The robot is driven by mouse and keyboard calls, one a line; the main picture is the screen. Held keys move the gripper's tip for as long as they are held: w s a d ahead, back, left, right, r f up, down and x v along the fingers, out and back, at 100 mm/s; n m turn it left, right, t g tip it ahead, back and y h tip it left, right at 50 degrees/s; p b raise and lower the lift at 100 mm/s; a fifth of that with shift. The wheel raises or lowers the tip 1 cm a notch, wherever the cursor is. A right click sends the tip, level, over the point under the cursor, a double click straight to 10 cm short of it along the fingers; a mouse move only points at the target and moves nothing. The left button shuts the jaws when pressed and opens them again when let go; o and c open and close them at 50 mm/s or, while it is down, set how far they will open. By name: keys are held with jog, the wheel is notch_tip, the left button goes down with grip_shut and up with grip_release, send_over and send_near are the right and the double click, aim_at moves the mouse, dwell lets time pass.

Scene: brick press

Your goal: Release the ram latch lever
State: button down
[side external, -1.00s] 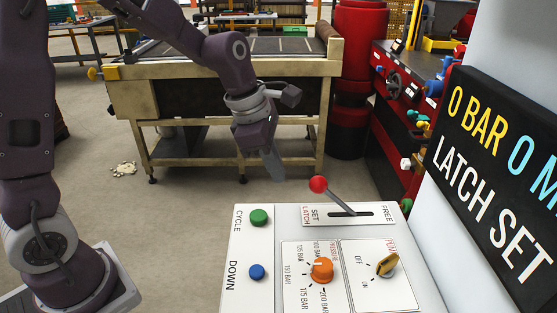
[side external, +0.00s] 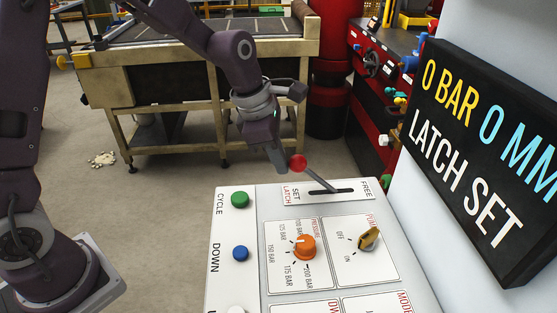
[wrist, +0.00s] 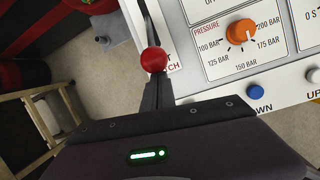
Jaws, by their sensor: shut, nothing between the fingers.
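The ram latch lever has a red ball knob (side external: 297,162) on a thin grey shaft (side external: 320,181) that leans toward the SET end of its slot. My gripper (side external: 281,166) is shut and empty, with its fingertips close beside the knob on its left. In the wrist view the knob (wrist: 154,59) sits right at the tips of my shut fingers (wrist: 156,84). I cannot tell whether they touch. The slot (side external: 345,190) runs from SET on the left to FREE on the right. The display (side external: 475,150) reads 0 BAR, 0 MM, LATCH SET.
The white panel (side external: 250,264) also carries a green button (side external: 240,200), a blue button (side external: 240,253), an orange pressure knob (side external: 304,247) and a brass pump switch (side external: 370,239). The display stands close on the right. A workbench (side external: 190,70) is behind. The space above the panel is clear.

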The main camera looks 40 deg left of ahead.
jog(key=w+d+r, duration=0.6)
jog(key=w+d, duration=0.3)
jog(key=d, duration=0.1)
jog(key=shift+w+r, duration=0.2)
jog(key=shift+r, duration=0.15)
dwell(0.3)
jog(key=shift+d, duration=0.1)
dwell(0.3)
jog(key=s+a, duration=0.3)
jog(key=a, duration=0.2)
jog(key=w+d+r, duration=0.3)
jog(key=d+r, duration=0.1)
jog(key=r, duration=0.5)
jog(key=shift+g, duration=0.3)
jog(key=shift+w, duration=0.1)
